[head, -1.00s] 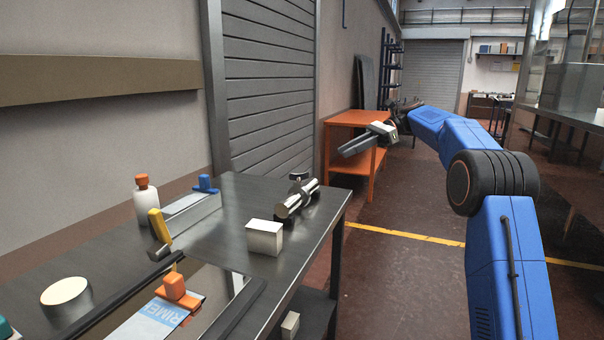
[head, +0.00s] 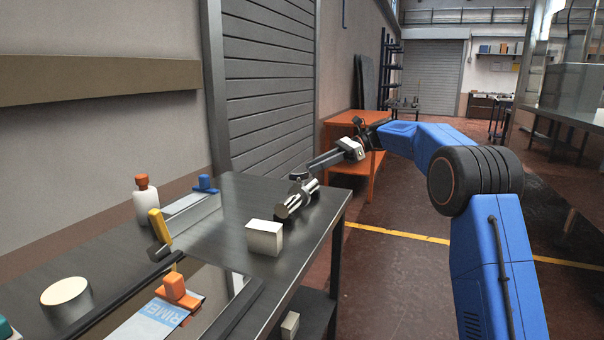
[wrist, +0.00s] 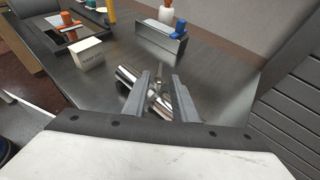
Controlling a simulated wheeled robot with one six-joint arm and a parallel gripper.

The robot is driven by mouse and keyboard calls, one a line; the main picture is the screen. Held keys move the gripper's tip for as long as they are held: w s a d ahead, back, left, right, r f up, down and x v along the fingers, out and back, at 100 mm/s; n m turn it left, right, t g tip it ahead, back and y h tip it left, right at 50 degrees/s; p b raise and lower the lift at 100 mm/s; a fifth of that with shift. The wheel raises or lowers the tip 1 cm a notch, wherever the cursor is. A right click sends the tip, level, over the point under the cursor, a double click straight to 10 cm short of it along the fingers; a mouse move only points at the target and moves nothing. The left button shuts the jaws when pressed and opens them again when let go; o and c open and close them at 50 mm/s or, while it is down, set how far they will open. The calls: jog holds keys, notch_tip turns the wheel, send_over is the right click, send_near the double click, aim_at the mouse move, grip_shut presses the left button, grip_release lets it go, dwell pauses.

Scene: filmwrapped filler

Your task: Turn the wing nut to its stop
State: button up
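The wing nut (head: 298,175) shows as a small dark piece above a shiny metal cylinder fitting (head: 292,205) at the far right end of the steel bench. My gripper (head: 309,169) reaches in from the right, its fingertips close to the wing nut. In the wrist view the two grey fingers (wrist: 159,80) stand apart, with a gap between them. Part of the metal fitting (wrist: 129,75) shows beyond and between the fingers. The wing nut is small here, and I cannot tell whether a finger touches it.
A white box (head: 265,238) stands just in front of the fitting on the bench (head: 215,235). An orange table (head: 345,118) stands behind my gripper.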

aim_at(302, 172)
jog(key=shift+x, duration=2.7)
grip_shut()
